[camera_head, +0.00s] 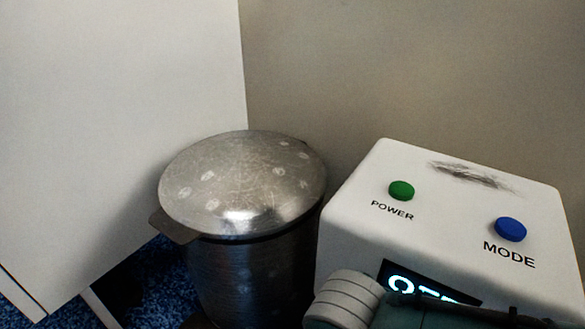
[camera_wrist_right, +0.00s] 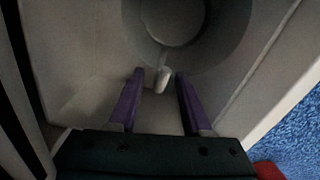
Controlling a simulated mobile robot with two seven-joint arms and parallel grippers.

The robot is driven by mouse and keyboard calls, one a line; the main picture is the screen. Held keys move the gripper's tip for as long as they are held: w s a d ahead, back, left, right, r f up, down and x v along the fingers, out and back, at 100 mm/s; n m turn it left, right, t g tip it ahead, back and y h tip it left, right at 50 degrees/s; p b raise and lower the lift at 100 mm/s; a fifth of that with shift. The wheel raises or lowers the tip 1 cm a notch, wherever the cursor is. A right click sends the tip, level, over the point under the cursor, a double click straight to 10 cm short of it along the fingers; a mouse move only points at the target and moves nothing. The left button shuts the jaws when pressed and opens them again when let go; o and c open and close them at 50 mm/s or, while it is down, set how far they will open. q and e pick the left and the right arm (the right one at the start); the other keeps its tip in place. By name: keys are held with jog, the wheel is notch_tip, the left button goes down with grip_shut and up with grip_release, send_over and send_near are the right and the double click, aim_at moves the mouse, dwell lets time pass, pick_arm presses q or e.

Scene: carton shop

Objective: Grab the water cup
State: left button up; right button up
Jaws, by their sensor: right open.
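I cannot make out a water cup for certain in either view. In the right wrist view my right gripper (camera_wrist_right: 160,76) is open, with its two purple fingers apart. A small pale piece (camera_wrist_right: 162,80) shows between the fingertips, and I cannot tell whether it is touched. Beyond it is a dim grey round form (camera_wrist_right: 172,20) inside a wider ring, cut by the top edge. In the head view a white machine (camera_head: 365,190) with POWER and MODE buttons stands at the right. Part of my arm covers its lower front and some of its lit display. My left gripper is not in view.
A lidded metal bin (camera_head: 245,185) stands close to the machine's left side. A white panel (camera_head: 110,110) is at the left and a plain wall (camera_head: 420,70) behind. Blue carpet (camera_head: 155,280) shows at the lower left and in the wrist view's right corner.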

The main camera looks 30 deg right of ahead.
jog(key=shift+w+f, duration=0.1)
jog(key=shift+f, duration=0.05)
grip_shut()
dwell(1.4)
